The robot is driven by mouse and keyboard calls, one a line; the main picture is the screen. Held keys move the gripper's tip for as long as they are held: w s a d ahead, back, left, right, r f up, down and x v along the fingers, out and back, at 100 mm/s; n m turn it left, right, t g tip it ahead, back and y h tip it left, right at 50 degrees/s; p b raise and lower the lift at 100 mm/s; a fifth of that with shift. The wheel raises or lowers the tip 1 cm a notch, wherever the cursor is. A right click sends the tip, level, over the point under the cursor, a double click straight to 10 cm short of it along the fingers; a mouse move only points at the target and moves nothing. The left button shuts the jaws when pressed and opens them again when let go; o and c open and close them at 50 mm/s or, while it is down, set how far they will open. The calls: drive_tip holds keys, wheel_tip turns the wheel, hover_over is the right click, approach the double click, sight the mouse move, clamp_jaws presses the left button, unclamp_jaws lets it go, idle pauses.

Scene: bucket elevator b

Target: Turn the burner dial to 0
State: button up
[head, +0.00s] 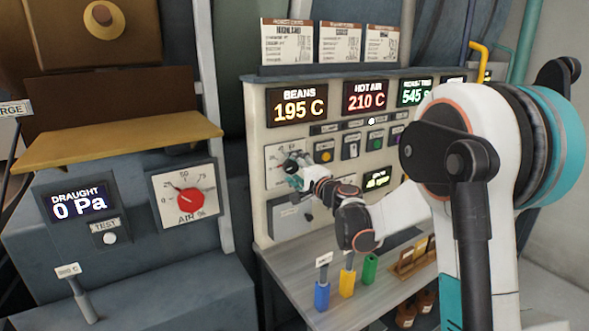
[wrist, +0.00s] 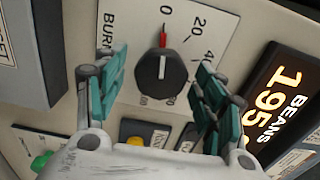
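The burner dial (wrist: 162,72) is a round black knob with a red pointer, on a white plate partly lettered "BURN". In the wrist view its pointer points up at the 0 mark. My gripper (wrist: 161,64) is open, with one teal-padded finger on each side of the knob. A gap shows between each finger and the knob, so it holds nothing. In the head view my gripper (head: 292,168) is in front of the burner plate (head: 272,156) and hides most of the dial there.
The BEANS display (head: 297,106) reads 195 C and the HOT AIR display (head: 369,96) reads 210 C. A red AIR dial (head: 190,202) is to the left. Coloured handles (head: 346,283) stand on the shelf below.

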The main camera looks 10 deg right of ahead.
drive_tip(key=v, duration=1.2)
drive_tip(key=shift+a+r, duration=0.1)
